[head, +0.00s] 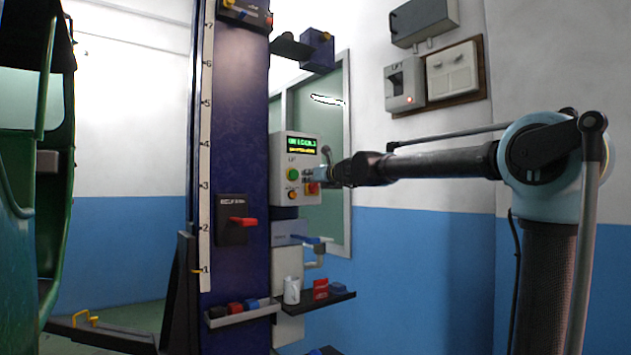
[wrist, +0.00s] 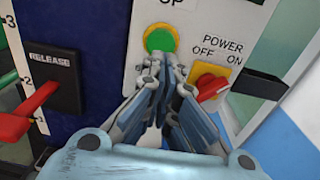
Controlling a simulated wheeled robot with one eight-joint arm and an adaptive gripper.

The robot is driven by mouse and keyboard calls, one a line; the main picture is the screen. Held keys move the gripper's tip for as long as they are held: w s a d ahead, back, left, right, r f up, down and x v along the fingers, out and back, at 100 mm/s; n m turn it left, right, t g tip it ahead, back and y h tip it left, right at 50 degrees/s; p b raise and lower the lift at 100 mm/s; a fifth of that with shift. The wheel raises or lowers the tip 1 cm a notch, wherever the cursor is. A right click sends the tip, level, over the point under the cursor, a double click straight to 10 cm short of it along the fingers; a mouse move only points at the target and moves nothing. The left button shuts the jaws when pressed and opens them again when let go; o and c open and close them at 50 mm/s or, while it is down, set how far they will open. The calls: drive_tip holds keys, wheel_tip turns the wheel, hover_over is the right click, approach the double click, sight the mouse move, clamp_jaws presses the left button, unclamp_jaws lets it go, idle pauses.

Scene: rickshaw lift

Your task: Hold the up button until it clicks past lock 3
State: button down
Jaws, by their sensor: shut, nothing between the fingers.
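The green up button (wrist: 160,38) sits on the grey control box (head: 283,150), under the partly cut-off word UP. It also shows in the head view (head: 293,174). My gripper (wrist: 156,68) is shut and empty, its fingertips just below the button in the wrist view; I cannot tell whether they touch it. It reaches the box from the right in the head view (head: 319,174). The box's display (head: 302,146) is lit, with green and yellow text too small to read surely. The blue lift post (head: 236,130) carries a numbered scale (head: 205,160).
A red power switch (wrist: 212,86) sits right of the button, close to my fingers. A red release lever (wrist: 28,112) is on the post at left. A tray (head: 243,313) and shelf (head: 320,301) stand below the box. A green rickshaw (head: 22,235) is at far left.

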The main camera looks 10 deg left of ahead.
sight(295, 178)
drive_tip(key=shift+x, duration=2.6)
